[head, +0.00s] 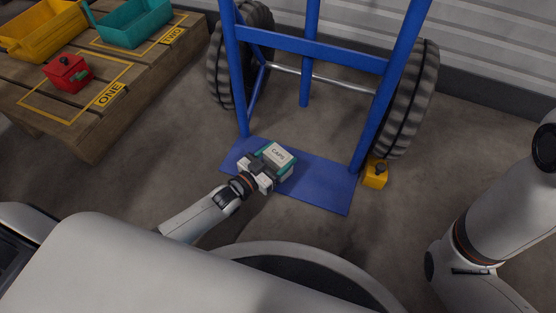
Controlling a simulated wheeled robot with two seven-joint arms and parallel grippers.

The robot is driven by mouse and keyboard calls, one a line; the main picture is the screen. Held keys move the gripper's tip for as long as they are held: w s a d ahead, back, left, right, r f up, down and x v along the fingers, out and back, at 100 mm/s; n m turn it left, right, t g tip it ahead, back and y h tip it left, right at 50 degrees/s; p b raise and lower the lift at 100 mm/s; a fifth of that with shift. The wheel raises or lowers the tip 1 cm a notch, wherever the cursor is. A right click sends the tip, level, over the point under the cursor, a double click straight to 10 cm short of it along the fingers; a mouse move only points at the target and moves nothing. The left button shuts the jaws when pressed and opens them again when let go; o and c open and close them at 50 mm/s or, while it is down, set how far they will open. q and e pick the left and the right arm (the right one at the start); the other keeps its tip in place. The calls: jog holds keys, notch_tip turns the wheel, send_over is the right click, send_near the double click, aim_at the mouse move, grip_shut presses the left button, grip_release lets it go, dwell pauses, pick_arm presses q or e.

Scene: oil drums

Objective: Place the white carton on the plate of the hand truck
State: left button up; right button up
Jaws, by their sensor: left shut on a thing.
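The white carton (277,154), with a teal lower part and "CAPS" lettering on top, is over the left half of the blue plate (322,188) of the hand truck (307,48). My left gripper (265,168) is shut on the carton from its near side. I cannot tell whether the carton's underside touches the plate. My right arm shows at the right edge, but its gripper is not in view.
A yellow block (375,173) with a dark knob sits by the right wheel (408,100). A wooden pallet table (98,125) at upper left bears a red box (68,73), a yellow bin (42,30) and a teal bin (132,22). The floor left of the plate is clear.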

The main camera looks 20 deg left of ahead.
pick_arm(q)
jog(key=shift+r, duration=0.15)
jog(key=o, duration=1.1)
jog(key=shift+c, duration=0.2)
jog(key=p+v, duration=0.6)
jog(key=v, duration=0.5)
jog(key=shift+s+a, duration=0.1)
jog(key=shift+s, duration=0.05)
jog(key=shift+s+a+p, duration=0.15)
jog(key=shift+s+p, duration=0.15)
jog(key=shift+s, duration=0.05)
